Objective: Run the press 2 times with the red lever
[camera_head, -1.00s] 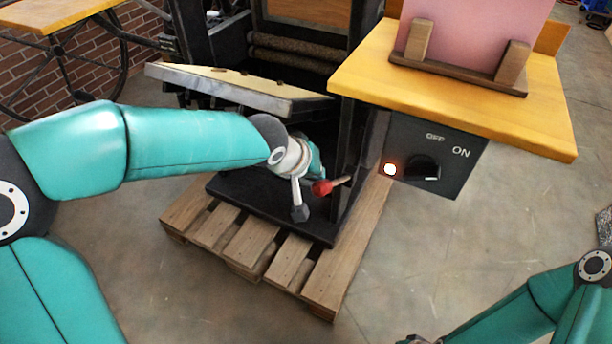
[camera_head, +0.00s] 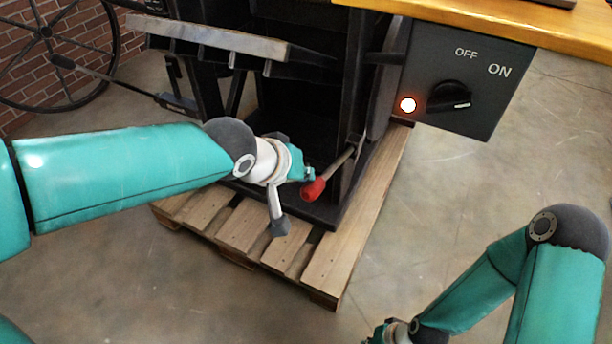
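The red lever (camera_head: 313,189) has a red grip on a thin rod that rises to the right into the dark frame of the press (camera_head: 352,90). My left gripper (camera_head: 281,185) is just left of the lever. One finger hangs down with a dark tip, spread away from the gripper body, and no object shows between the fingers. I cannot tell whether the gripper touches the red grip. My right gripper (camera_head: 386,332) is at the bottom edge, partly cut off, and its fingers are not clear.
A dark switch box (camera_head: 483,103) with OFF and ON labels, a black knob (camera_head: 449,97) and a glowing light (camera_head: 408,105) hangs under a yellow wooden shelf (camera_head: 480,28). The press stands on a wooden pallet (camera_head: 340,255). Open concrete floor lies to the right.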

